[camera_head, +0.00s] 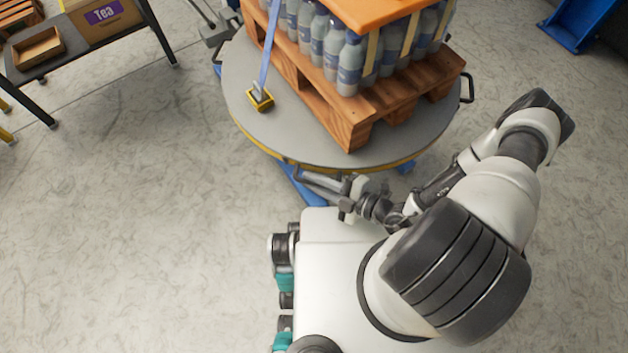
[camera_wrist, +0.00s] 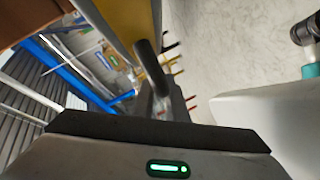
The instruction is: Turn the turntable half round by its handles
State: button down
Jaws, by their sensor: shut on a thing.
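The turntable (camera_head: 240,80) is a round grey disc with a yellow edge, just in front of my body. A wooden pallet (camera_head: 352,128) with grey bottles (camera_head: 349,65) stands on it. A black handle (camera_head: 467,87) sticks out at its right rim. My gripper (camera_head: 312,180) is low at the near rim, shut on a dark handle there. In the wrist view, that handle (camera_wrist: 151,64) rises between the fingers (camera_wrist: 163,100), next to the yellow rim (camera_wrist: 122,20). The exact contact is partly hidden.
A blue strap (camera_head: 267,48) runs from the load to a yellow buckle (camera_head: 260,97) on the disc. A table (camera_head: 95,47) with a Tea box (camera_head: 103,18) stands at the upper left. A blue frame (camera_head: 580,25) is at the upper right. Floor left and right is clear.

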jog(key=shift+w+d, duration=0.1)
jog(key=c, duration=1.8)
grip_release()
jog(key=shift+o, duration=0.2)
jog(key=p+v, duration=0.1)
jog(key=v, duration=1.6)
jog(key=shift+s+p, duration=0.2)
jog(key=shift+p, duration=0.1)
jog(key=shift+d+r, duration=0.1)
jog(key=shift+r, duration=0.05)
